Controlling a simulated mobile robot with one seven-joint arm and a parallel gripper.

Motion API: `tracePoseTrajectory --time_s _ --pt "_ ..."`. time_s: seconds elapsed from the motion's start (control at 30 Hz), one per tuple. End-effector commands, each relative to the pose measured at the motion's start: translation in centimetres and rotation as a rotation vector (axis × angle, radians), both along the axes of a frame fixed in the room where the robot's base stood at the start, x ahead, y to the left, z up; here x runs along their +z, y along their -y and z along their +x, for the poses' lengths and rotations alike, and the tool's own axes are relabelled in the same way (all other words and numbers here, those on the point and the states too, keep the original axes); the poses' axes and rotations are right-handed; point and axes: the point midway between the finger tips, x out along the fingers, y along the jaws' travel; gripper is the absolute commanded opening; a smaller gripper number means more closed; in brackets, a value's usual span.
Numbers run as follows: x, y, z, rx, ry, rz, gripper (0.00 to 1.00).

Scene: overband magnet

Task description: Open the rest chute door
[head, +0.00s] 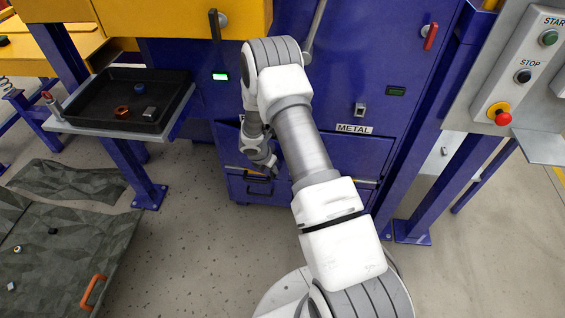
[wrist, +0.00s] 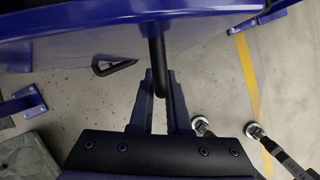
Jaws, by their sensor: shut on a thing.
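My gripper (head: 266,163) is low in front of the blue machine, left of the METAL label (head: 354,128). In the wrist view my gripper (wrist: 160,90) has its fingers shut on a black bar handle (wrist: 157,52). The handle is on a blue panel (wrist: 75,45), apparently the rest chute door, which crosses the top of that view. In the head view my arm hides most of this door, its label and its handle. I cannot tell how far the door stands open.
A black tray (head: 85,112) with small parts stands at the left. A blue bin (head: 240,186) with a dark handle is below my gripper. A control panel with a red stop button (head: 503,118) is at the right.

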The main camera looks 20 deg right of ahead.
Motion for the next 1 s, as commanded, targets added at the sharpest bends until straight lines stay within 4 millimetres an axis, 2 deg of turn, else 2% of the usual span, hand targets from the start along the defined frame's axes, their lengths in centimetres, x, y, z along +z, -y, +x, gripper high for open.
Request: tracePoseTrajectory --time_s 0.03,0.3,0.6,0.8,1.0 --pt "-0.2 -1.4 -0.5 -0.034 -0.001 -0.001 0.00" --pt "-0.1 -7.0 -3.1 -0.292 0.000 -0.001 0.00" --pt "-0.2 -13.3 -4.3 -0.562 -0.001 0.001 0.00" --pt "-0.2 -16.5 -4.2 -0.701 -0.001 0.000 0.00" --pt "-0.1 -18.6 -4.0 -0.705 -0.003 -0.001 0.00"
